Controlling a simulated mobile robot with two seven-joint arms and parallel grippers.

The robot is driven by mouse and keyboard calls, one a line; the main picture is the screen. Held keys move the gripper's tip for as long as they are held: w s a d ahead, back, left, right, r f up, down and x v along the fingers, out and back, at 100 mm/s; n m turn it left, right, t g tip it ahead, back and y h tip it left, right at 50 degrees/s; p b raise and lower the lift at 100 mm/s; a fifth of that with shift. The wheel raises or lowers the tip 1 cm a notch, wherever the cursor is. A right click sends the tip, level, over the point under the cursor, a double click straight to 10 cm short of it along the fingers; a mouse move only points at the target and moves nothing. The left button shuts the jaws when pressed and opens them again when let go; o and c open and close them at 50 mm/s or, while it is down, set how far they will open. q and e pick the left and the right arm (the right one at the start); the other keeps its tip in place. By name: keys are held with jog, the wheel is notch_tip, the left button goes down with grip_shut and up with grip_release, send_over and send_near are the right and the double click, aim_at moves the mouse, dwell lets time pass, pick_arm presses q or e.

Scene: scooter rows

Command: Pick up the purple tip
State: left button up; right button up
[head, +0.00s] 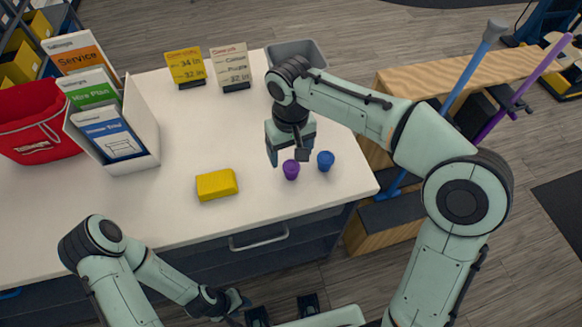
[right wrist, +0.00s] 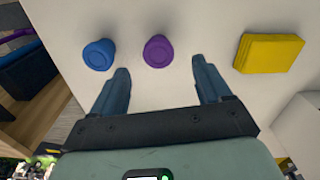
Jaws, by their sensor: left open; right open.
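The purple tip (head: 291,169) is a small round piece on the white counter, near its front right part. In the right wrist view the purple tip (right wrist: 158,51) lies ahead of and between the fingers, not touching either. My right gripper (head: 288,158) is open and empty, with its fingers close behind the tip in the head view; the same gripper (right wrist: 162,82) fills the lower wrist view. A blue tip (head: 325,160) stands just right of the purple one, also in the wrist view (right wrist: 98,54). My left gripper (head: 240,302) is open, low in front of the counter.
A yellow block (head: 217,185) lies left of the purple tip. A white brochure holder (head: 135,125), a red bag (head: 35,120) and two small signs (head: 231,67) stand further left and back. A grey bin (head: 297,52) is at the back. The counter's middle is clear.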

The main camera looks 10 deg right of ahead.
aim_at(291, 165)
notch_tip(291, 165, down, 3)
jog(key=shift+w+r, duration=0.1)
jog(key=shift+r, duration=0.1)
jog(key=shift+d+f+b, duration=0.1)
jog(key=shift+f+b, duration=0.2)
jog(key=shift+f, duration=2.1)
jog(key=c, duration=1.1)
